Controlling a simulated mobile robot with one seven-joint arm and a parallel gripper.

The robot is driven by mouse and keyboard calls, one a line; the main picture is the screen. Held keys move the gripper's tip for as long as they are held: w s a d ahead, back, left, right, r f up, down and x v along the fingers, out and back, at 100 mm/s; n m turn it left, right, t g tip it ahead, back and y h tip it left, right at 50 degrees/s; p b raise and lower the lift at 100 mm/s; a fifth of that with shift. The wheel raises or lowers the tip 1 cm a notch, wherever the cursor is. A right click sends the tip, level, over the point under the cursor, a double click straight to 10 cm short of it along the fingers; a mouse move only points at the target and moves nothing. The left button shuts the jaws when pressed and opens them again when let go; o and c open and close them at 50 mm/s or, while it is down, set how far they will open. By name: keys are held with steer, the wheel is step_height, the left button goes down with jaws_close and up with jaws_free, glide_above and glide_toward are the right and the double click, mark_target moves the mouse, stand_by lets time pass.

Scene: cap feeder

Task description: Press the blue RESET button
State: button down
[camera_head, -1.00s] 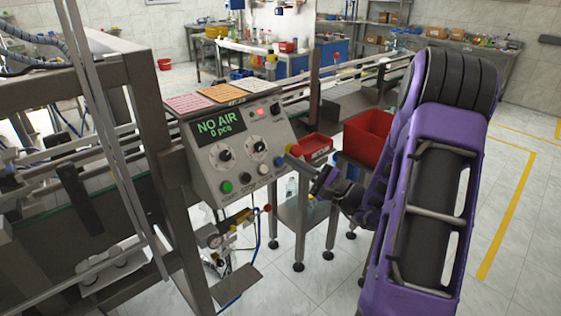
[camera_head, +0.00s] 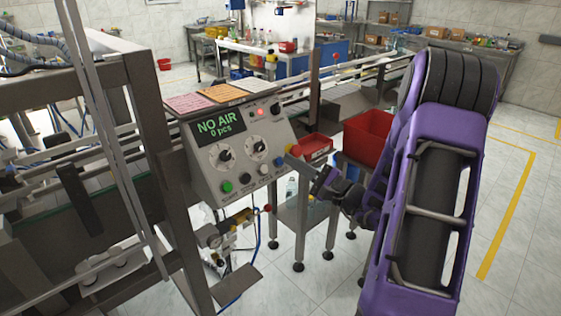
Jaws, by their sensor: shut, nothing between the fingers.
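The grey control box (camera_head: 205,178) stands left of centre, with a green display (camera_head: 219,124) reading "NO AIR" and "0 pcs". The button's face is visible. A green button (camera_head: 227,187) and a dark button (camera_head: 246,177) are in the same row.
A red lamp (camera_head: 258,112) glows on the box, above two dark dials. Red bins (camera_head: 368,138) stand behind my gripper. Metal frame posts (camera_head: 150,130) rise at left. Below the box are a gauge and piping with a red-ended lever (camera_head: 266,208). Floor is open at right.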

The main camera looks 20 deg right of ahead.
steer(key=shift+w+a+f+b, duration=0.15)
steer(key=shift+w+f+b, duration=0.1)
steer(key=shift+w+b, duration=0.15)
steer(key=shift+w+a+f+b, duration=0.1)
steer(key=shift+w+f+b, duration=0.15)
steer(key=shift+b, duration=0.05)
stand_by(0.8)
steer(key=shift+s+r, duration=0.1)
stand_by(0.3)
steer(key=shift+s+d+r, duration=0.25)
steer(key=shift+s+r, duration=0.15)
steer(key=shift+s, duration=0.15)
steer(key=s+r, duration=0.1)
steer(key=s+d+r+p, duration=0.1)
steer(key=s+p, duration=0.1)
steer(key=s, duration=0.1)
steer(key=shift+d+r, duration=0.2)
steer(key=shift+r, duration=0.2)
steer(key=shift+w, duration=0.1)
stand_by(0.6)
